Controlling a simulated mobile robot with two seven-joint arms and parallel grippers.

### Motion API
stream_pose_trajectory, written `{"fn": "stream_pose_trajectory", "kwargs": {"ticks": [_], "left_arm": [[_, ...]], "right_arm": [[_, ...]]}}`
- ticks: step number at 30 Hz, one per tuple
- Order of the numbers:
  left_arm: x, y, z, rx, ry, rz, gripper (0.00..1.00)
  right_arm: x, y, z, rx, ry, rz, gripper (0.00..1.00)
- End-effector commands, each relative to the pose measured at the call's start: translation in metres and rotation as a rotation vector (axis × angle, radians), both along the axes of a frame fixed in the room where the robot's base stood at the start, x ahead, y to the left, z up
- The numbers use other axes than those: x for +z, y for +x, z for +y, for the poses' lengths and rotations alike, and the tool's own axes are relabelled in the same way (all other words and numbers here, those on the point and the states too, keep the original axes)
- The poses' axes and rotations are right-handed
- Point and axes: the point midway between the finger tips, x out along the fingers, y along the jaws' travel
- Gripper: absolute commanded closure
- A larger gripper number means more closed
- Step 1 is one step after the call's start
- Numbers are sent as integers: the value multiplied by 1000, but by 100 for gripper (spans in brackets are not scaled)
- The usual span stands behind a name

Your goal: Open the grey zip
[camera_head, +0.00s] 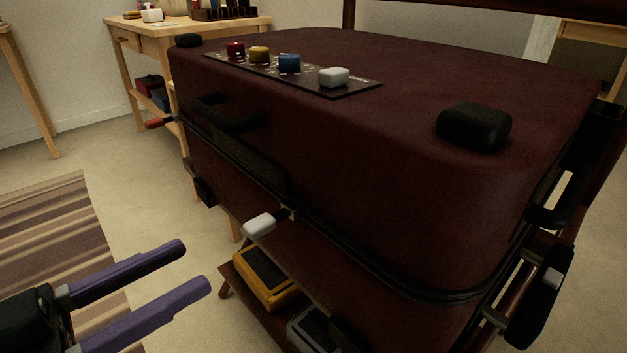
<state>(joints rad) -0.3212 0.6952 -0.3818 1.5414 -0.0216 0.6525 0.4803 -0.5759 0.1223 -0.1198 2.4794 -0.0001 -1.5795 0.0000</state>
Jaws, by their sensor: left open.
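A large dark red suitcase (400,150) fills the middle and right. A dark zip line (340,237) runs around its side. A pale grey zip pull (260,225) sticks out from the zip line on the side facing me, near the front corner. A red zip pull (157,122) sticks out at the far left end. My left gripper (192,267), with two purple fingers, is open and empty at the lower left. Its fingertips are left of and below the grey pull in the picture, apart from it. My right gripper is not in view.
A dark strip (300,77) with red, yellow, blue and pale grey blocks lies on the suitcase top. A low shelf below holds a yellow box (266,280). A wooden desk (190,30) stands behind. A striped rug (60,240) lies on the open floor at left.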

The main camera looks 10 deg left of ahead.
Motion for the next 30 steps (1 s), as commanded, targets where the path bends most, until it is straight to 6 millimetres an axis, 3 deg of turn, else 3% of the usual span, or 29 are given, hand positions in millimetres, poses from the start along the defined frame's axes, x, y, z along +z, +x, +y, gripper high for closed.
{"fn": "stream_pose_trajectory", "kwargs": {"ticks": [15, 27, 30], "left_arm": [[1, 67, -53, 0, -2, -6, 45], [2, 76, -60, 0, -1, -2, 45], [2, 76, -60, 0, -1, -2, 54]], "right_arm": [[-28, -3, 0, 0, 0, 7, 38], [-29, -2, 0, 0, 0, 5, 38], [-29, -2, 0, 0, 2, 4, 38]]}}
